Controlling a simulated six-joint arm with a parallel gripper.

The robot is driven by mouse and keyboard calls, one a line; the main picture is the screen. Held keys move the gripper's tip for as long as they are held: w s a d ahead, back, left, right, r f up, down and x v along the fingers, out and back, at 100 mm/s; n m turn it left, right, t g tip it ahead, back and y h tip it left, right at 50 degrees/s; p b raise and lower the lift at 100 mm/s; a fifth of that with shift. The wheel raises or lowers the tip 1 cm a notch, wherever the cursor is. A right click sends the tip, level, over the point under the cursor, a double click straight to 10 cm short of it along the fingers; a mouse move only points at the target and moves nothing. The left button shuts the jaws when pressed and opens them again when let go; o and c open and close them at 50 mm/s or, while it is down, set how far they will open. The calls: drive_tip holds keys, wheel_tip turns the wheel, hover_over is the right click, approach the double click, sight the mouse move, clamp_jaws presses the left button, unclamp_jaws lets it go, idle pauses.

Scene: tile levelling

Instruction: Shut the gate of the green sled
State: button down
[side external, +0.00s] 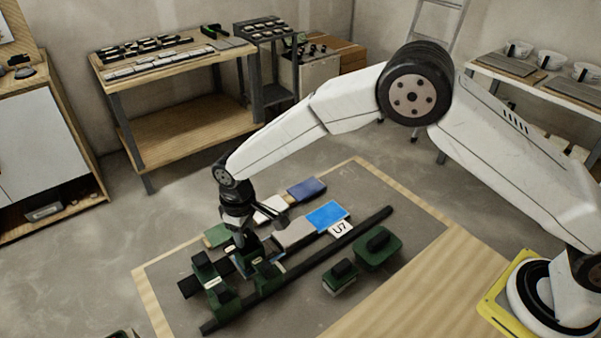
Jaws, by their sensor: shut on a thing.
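The green sled (222,297) stands on the grey work mat at the lower left, with green upright blocks and small pale labels on it. My gripper (242,246) points down at the sled's far right part, between its green blocks. Its jaws are closed on a small part there, which looks like the gate; the fingers hide most of it. The gate's exact angle cannot be told. A thin bluish edge (241,266) shows under the fingers.
Grey and blue tiles (327,214), a U7 tag (340,228), white, dark blue and green pieces lie behind. Two dark green blocks (377,250) stand right. The mat's front right is clear.

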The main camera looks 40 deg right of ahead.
drive_tip(key=shift+n, duration=1.2)
drive_tip(key=shift+c, duration=1.3)
unclamp_jaws()
drive_tip(key=shift+r, duration=0.1)
drive_tip(key=shift+r, duration=3.85)
